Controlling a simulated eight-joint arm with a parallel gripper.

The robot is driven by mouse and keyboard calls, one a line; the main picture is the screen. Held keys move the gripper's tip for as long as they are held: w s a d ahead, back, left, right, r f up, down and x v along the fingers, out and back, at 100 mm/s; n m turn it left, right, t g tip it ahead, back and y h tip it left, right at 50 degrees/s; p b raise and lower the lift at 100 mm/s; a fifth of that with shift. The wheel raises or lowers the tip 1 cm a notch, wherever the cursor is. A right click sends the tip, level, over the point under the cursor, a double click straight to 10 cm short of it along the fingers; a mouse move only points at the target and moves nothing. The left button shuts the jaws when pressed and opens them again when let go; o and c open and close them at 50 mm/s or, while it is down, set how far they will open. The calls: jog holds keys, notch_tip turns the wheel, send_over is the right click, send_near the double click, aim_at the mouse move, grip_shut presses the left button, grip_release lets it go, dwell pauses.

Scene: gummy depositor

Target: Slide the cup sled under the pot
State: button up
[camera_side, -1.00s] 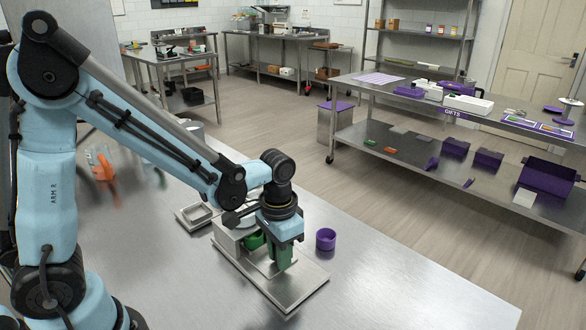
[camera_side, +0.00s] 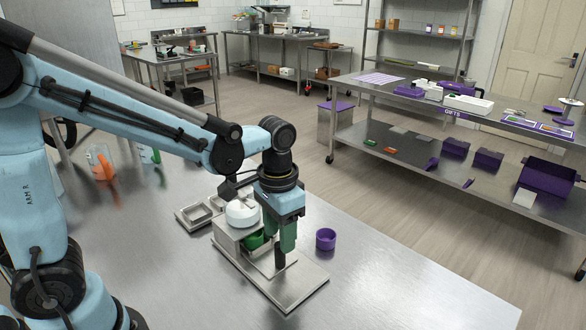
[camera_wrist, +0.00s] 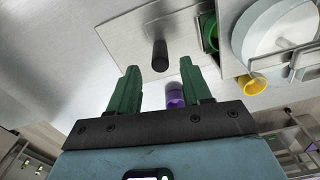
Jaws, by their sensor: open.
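The white round pot (camera_side: 242,212) sits on a metal stand on the bench, and part of it shows in the wrist view (camera_wrist: 282,28). A green cup (camera_side: 254,240) is below the pot at the inner end of the metal cup sled (camera_side: 265,264); it is partly hidden by the stand. The sled's upright black handle (camera_side: 279,256) also shows in the wrist view (camera_wrist: 160,52). My gripper (camera_side: 280,238) is open above the handle. In the wrist view its two green fingers (camera_wrist: 160,66) are spread, with the handle between and beyond their tips, untouched.
A purple cup (camera_side: 326,239) stands on the bench right of the base plate (camera_side: 295,292). A square metal frame (camera_side: 194,215) lies left of the stand. Pitchers with orange (camera_side: 102,163) and green (camera_side: 150,155) parts stand further left. The bench's right front is clear.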

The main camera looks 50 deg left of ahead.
jog(key=shift+r, duration=3.15)
jog(key=m, duration=0.5)
jog(key=shift+r, duration=0.1)
jog(key=m, duration=0.5)
jog(key=shift+m, duration=0.4)
jog(key=shift+f, duration=5.9)
grip_shut()
jog(key=shift+a, duration=0.1)
